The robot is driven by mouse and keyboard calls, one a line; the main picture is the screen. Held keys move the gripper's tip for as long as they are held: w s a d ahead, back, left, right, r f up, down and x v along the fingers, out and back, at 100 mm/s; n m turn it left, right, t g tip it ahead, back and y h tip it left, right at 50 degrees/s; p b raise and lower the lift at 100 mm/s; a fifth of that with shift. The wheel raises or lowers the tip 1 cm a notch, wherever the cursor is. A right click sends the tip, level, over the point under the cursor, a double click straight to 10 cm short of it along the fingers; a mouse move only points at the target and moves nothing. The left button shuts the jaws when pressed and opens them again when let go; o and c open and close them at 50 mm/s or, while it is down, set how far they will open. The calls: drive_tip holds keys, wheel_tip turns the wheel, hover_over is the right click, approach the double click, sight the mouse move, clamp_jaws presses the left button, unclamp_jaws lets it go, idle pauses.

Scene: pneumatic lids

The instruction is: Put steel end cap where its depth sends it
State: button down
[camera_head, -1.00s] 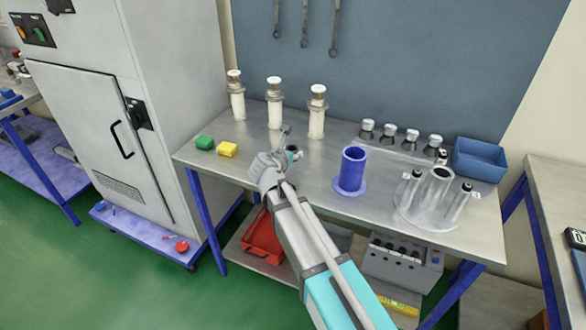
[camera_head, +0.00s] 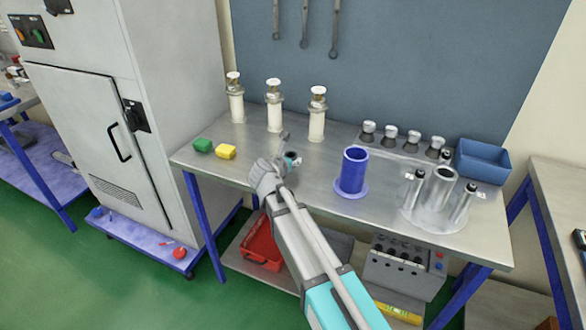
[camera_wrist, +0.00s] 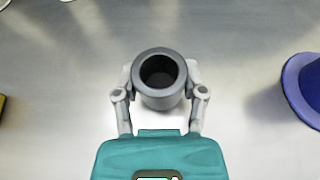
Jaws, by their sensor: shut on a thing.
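The steel end cap (camera_wrist: 160,72) is a short, grey, hollow round piece. In the wrist view its dark open bore faces the camera. My gripper (camera_wrist: 160,88) is shut on it, with one finger on each side. In the head view my gripper (camera_head: 283,158) holds the cap (camera_head: 292,160) over the left middle of the bench; its height above the top is hard to tell. A blue cylinder on a round flange (camera_head: 353,172) stands to the right, and its edge shows in the wrist view (camera_wrist: 305,85). Further right is a silver fixture with a central tube (camera_head: 440,190).
Three white columns with glass-and-metal tops (camera_head: 275,112) stand at the back. Several small capped pieces (camera_head: 391,137) and a blue bin (camera_head: 482,163) are at back right. Bare steel (camera_head: 318,180) lies beside the blue cylinder.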

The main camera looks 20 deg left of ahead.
drive_tip(key=shift+f+b, duration=0.55)
drive_tip(key=shift+f, duration=0.35)
drive_tip(key=shift+f, duration=0.15)
drive_tip(key=shift+c, duration=0.8)
unclamp_jaws()
drive_tip(key=shift+r, duration=0.25)
drive_tip(key=shift+s+r, duration=0.1)
drive_tip(key=shift+s, duration=0.1)
drive_tip(key=p+v, duration=0.4)
drive_tip(key=v, duration=0.5)
drive_tip(key=shift+s+r, duration=0.15)
drive_tip(key=shift+s, duration=0.2)
drive_tip(key=shift+p+v, duration=0.35)
drive_tip(key=shift+v, duration=0.55)
